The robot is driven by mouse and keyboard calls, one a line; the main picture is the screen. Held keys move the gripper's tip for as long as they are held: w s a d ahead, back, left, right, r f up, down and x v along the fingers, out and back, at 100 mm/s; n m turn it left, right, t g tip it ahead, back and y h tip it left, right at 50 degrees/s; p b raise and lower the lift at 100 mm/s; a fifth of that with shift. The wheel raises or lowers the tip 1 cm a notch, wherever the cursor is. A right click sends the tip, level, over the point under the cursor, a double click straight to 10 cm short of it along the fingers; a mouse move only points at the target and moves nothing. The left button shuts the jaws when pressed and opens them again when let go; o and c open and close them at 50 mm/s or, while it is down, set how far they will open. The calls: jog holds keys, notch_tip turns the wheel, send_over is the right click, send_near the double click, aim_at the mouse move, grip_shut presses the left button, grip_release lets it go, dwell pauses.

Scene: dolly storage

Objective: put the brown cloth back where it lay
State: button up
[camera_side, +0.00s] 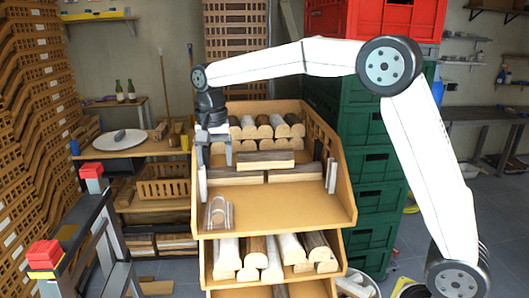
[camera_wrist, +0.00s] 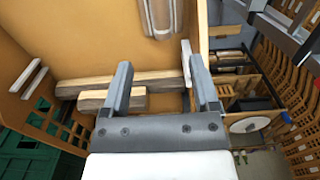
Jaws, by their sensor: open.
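I cannot make out a brown cloth in either view. My gripper (camera_side: 214,158) is open, pointing down over the left part of the top wooden shelf tray (camera_side: 300,205). In the wrist view its two fingers (camera_wrist: 160,75) stand wide apart, with nothing held between them. Split logs (camera_wrist: 165,78) lie on the tray beyond and below the fingers; whether the fingers touch any of them I cannot tell.
A U-shaped clear or grey piece (camera_side: 218,214) rests at the tray's front left. Upright pale slats (camera_side: 331,175) stand at its sides. Green crates (camera_side: 375,205) are stacked to the right; a wooden crate (camera_side: 163,188) sits left. The tray's front right is bare.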

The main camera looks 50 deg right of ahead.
jog(key=s+f+n, duration=0.1)
jog(key=s+f, duration=0.1)
jog(key=f, duration=0.1)
jog(key=s+d+f+n, duration=0.1)
jog(key=s+f, duration=0.2)
jog(key=s+f+n+t, duration=0.1)
jog(key=s+f+n, duration=0.1)
jog(key=s+f, duration=0.1)
jog(key=shift+s+d+f, duration=0.2)
jog(key=shift+d, duration=0.1)
jog(key=s+d+f+n+t, duration=0.1)
jog(key=s+f+n, duration=0.3)
jog(key=s+f, duration=0.4)
jog(key=s, duration=0.5)
jog(key=shift+f+n+t, duration=0.15)
jog(key=shift+n+t, duration=0.15)
jog(key=shift+n, duration=0.1)
